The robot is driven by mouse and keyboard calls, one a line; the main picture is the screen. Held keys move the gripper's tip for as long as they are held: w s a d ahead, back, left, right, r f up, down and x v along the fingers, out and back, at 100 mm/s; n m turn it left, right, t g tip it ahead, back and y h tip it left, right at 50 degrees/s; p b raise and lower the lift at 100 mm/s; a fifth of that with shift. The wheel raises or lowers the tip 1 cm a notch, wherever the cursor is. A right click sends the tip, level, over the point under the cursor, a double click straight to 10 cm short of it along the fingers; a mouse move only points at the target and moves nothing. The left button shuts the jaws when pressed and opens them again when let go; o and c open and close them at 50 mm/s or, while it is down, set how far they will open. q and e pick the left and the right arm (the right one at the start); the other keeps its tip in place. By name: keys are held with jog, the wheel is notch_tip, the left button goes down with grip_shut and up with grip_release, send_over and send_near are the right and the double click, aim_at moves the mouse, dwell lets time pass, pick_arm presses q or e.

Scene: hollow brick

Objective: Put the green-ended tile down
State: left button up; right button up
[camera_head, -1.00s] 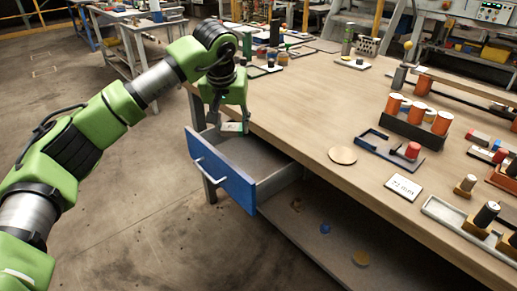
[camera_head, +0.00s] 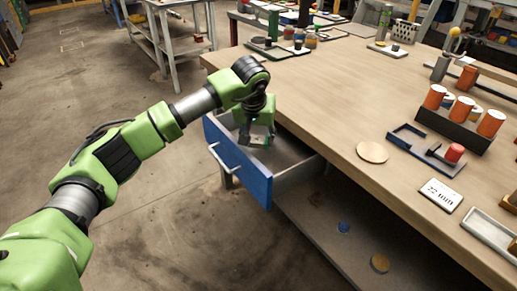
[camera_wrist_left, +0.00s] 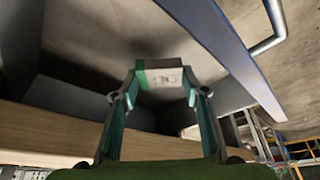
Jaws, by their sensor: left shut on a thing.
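The green-ended tile (camera_wrist_left: 166,77) is a pale block with a green end at its left in the wrist view and dark marks on its face. My left gripper (camera_head: 256,142) is shut on it, with one fingertip at each end; the jaws also show in the wrist view (camera_wrist_left: 160,88). The gripper points down over the open drawer, low between its blue front (camera_head: 240,166) and the table edge. The drawer floor (camera_wrist_left: 95,28) shows beyond the tile; I cannot tell whether they touch. In the head view the tile is mostly hidden. My right gripper is out of view.
The wooden table (camera_head: 330,100) overhangs the drawer's back. A round wooden disc (camera_head: 372,152), a blue holder (camera_head: 425,150) and a black rack with orange cylinders (camera_head: 455,128) stand on it. A lower shelf (camera_head: 320,225) carries small round pieces. The drawer floor around the tile looks clear.

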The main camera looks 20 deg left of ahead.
aim_at(258, 143)
pick_arm(q)
jog(key=shift+f+b, duration=0.3)
jog(key=shift+f, duration=1.6)
jog(key=shift+f, duration=0.15)
jog(key=o, duration=1.2)
jog(key=shift+o, duration=0.2)
